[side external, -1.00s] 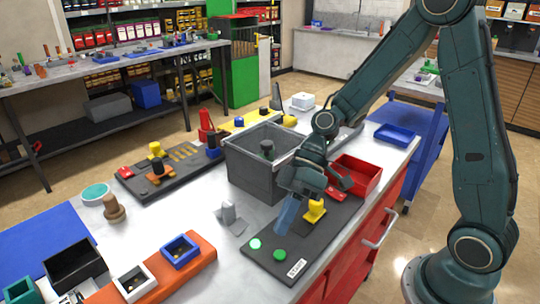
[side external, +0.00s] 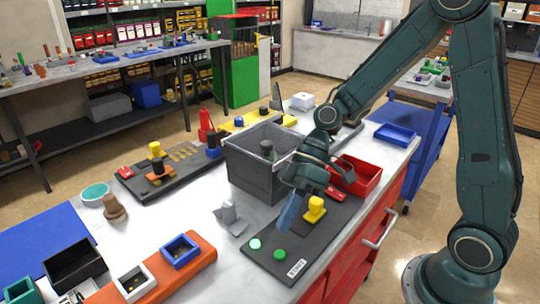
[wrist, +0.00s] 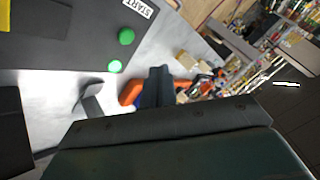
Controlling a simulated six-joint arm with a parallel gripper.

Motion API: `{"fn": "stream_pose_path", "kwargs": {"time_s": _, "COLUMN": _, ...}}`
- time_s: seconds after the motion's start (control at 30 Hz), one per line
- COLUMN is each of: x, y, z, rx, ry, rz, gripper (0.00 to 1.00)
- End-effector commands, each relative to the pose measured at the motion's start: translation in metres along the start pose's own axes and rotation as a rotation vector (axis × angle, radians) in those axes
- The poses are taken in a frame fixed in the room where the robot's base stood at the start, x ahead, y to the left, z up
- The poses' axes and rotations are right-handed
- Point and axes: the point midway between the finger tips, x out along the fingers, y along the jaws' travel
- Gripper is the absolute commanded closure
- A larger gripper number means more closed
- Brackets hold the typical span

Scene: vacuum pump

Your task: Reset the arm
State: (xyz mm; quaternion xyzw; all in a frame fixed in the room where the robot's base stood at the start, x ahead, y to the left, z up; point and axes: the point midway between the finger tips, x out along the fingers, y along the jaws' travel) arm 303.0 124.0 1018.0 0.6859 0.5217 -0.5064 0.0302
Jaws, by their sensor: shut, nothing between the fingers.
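My gripper (side external: 289,213) is shut and empty. In the side external view it hangs just above the dark control board (side external: 262,262), left of the yellow part (side external: 315,209). The board has two green buttons (side external: 279,254) and a START label (side external: 297,268). In the wrist view the shut fingers (wrist: 155,85) point past the board's edge, with the green buttons (wrist: 126,36) at upper left. Whether the fingertips touch anything cannot be told.
A grey bin (side external: 245,178) stands close behind my gripper, and a red tray (side external: 367,180) to its right. A small grey bracket (side external: 229,215) lies left of the board. A blue and a white box sit on an orange base (side external: 200,259). The bench between them is clear.

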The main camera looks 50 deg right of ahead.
Motion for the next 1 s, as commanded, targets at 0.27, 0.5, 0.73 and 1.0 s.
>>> {"fn": "stream_pose_path", "kwargs": {"time_s": 0.27, "x": -0.025, "y": -0.012, "z": 0.006, "rx": 0.054, "ry": -0.066, "rz": 0.157, "gripper": 1.00}}
{"fn": "stream_pose_path", "kwargs": {"time_s": 0.5, "x": -0.056, "y": -0.026, "z": 0.017, "rx": 0.139, "ry": -0.099, "rz": 0.335, "gripper": 1.00}}
{"fn": "stream_pose_path", "kwargs": {"time_s": 0.73, "x": -0.086, "y": -0.041, "z": 0.029, "rx": 0.237, "ry": -0.088, "rz": 0.503, "gripper": 1.00}}
{"fn": "stream_pose_path", "kwargs": {"time_s": 1.0, "x": -0.121, "y": -0.062, "z": 0.049, "rx": 0.371, "ry": -0.025, "rz": 0.685, "gripper": 1.00}}
